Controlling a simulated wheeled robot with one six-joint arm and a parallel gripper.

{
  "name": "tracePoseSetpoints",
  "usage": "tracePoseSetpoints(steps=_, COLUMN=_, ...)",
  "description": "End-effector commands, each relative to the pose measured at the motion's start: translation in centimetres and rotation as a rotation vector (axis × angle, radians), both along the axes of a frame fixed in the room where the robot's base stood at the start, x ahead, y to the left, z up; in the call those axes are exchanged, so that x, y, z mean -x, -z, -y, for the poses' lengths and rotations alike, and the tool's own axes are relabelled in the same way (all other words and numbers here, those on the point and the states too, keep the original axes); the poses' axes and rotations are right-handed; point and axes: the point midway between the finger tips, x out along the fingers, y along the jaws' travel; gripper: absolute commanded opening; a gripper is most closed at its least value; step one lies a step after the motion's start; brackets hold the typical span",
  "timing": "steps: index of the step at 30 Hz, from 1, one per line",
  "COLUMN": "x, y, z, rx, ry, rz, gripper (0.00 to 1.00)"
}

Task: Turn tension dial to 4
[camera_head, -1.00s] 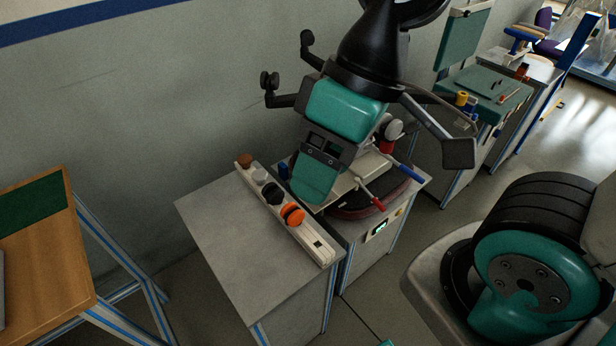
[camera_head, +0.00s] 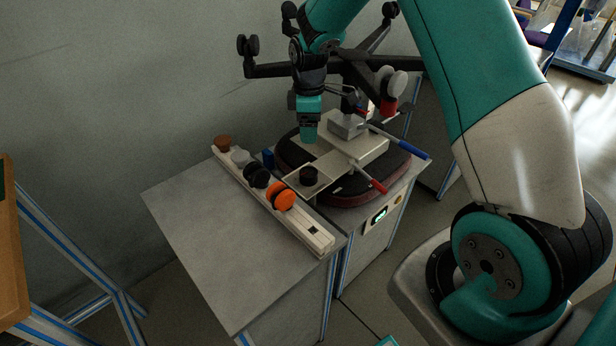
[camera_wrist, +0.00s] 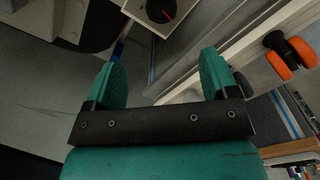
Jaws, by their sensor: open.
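The tension dial (camera_head: 308,175) is a short black knob on a pale plate of the upturned chair mechanism (camera_head: 345,155). In the wrist view the dial (camera_wrist: 161,10) shows at the top edge, with a red mark on its dark face; its number scale is too small to read. My gripper (camera_head: 307,136) is above and behind the dial in the head view, apart from it. In the wrist view my gripper (camera_wrist: 163,70) has its two teal fingers spread with nothing between them, and the dial lies beyond the fingertips.
A white rail (camera_head: 270,200) with orange, black, grey and brown casters lies left of the dial on a grey table (camera_head: 220,235). Red-tipped (camera_head: 375,185) and blue-tipped (camera_head: 412,150) levers stick out to the right. Black chair-base legs (camera_head: 270,70) rise behind my gripper.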

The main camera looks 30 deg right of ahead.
Motion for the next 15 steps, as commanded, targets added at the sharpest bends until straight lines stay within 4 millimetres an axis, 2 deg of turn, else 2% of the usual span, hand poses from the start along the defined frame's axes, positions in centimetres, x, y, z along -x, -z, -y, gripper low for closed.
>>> tracePoseSetpoints(steps=15, x=0.2, y=11.3, z=-0.2, rx=-0.002, ry=-0.001, rz=-0.006, gripper=0.8)
